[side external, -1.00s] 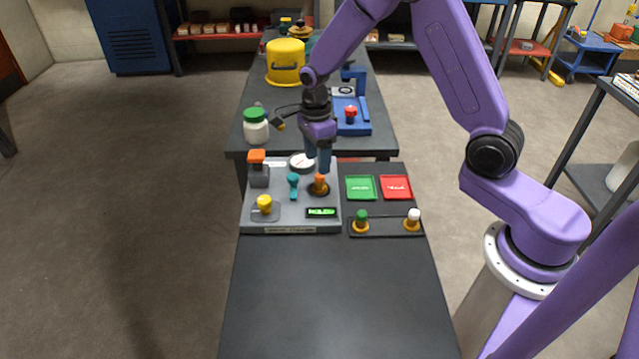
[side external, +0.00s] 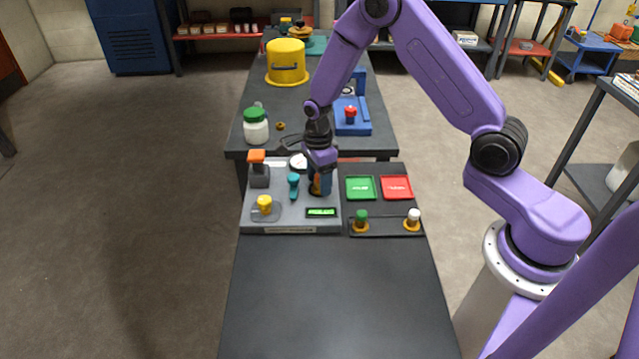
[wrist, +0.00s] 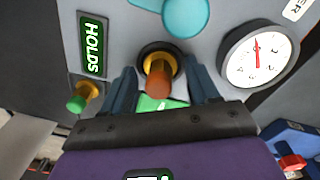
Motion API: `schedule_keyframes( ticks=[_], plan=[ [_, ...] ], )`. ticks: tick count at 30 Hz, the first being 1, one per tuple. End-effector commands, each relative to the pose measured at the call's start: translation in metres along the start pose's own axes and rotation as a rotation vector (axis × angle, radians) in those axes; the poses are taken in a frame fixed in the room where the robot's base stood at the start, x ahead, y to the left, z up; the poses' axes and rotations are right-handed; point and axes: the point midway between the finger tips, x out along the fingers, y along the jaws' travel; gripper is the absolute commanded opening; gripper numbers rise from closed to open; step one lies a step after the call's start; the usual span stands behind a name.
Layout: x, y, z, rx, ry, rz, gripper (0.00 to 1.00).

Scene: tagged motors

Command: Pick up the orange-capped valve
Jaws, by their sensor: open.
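The orange-capped valve (wrist: 158,84) stands in a dark round socket on the grey panel, with a yellow-orange collar below its cap. In the wrist view it is between the two blue fingers of my gripper (wrist: 161,70), with a visible gap on each side. In the side external view my gripper (side external: 320,187) is low over the panel, and its fingers hide most of the valve (side external: 315,187). The jaws are open, one finger on each side of the valve, and it is not gripped.
A teal knob (side external: 293,181), a yellow knob (side external: 264,203), an orange-topped switch (side external: 257,166) and a lit green display (side external: 321,212) crowd the grey panel. A round gauge (wrist: 257,56) is close by. Green-capped (side external: 361,217) and white-capped (side external: 413,216) valves stand right. The front table is clear.

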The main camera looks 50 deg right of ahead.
Motion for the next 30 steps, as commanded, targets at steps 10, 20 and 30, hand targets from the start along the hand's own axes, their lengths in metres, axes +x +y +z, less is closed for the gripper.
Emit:
schedule_keyframes(
  ticks=[10,20,30],
  plan=[
    [0.0,0.0,0.0,0.0,0.0,0.0,0.0],
    [-0.005,0.0,0.001,-0.001,0.0,0.0,0.0],
    [-0.046,0.013,-0.004,0.0,-0.001,-0.002,0.0]
  ],
)
